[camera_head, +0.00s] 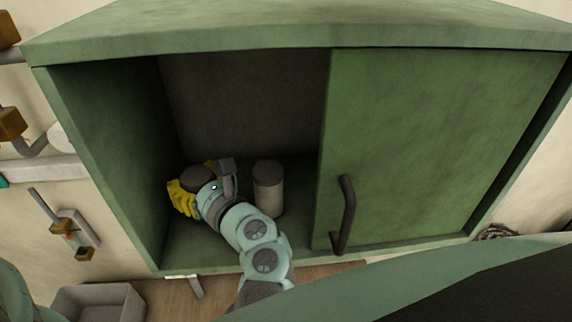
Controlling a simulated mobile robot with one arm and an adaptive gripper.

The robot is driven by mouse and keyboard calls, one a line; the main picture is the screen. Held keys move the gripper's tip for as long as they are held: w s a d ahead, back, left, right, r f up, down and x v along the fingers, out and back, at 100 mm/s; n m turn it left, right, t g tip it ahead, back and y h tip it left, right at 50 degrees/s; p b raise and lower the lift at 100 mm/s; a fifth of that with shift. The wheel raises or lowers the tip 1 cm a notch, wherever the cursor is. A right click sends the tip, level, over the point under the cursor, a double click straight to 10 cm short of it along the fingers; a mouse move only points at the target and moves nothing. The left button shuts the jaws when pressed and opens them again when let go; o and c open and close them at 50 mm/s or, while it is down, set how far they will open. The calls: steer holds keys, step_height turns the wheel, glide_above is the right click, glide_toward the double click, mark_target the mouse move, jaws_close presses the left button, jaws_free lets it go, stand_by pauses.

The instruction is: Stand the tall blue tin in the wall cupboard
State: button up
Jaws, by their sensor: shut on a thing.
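The green wall cupboard (400,120) is open on its left half, and my arm reaches into that opening. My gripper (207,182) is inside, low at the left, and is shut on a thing. A dark round top (196,174) shows right at the gripper, likely the lid of the held tin. Its side is hidden by my wrist and a yellow item, so I cannot see any blue or tell whether its base touches the cupboard floor.
A grey cylinder (268,190) with a dark top stands just right of my gripper. Yellow gloves, by their look (182,198), lie at the left. A green door with a dark handle (346,215) covers the right half. A grey bin (98,303) is below left.

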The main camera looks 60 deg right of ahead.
steer(key=o, duration=1.5)
steer(key=shift+s, duration=0.15)
steer(key=s+b, duration=0.1)
steer(key=s, duration=0.1)
steer(key=s+b, duration=0.1)
steer(key=s, duration=0.1)
steer(key=s+b, duration=0.1)
steer(key=b, duration=0.1)
steer(key=shift+s+a, duration=0.4)
steer(key=shift+s+a+r+b, duration=0.1)
steer(key=shift+s+a+b, duration=0.1)
steer(key=shift+s+b, duration=0.4)
steer(key=shift+s, duration=0.15)
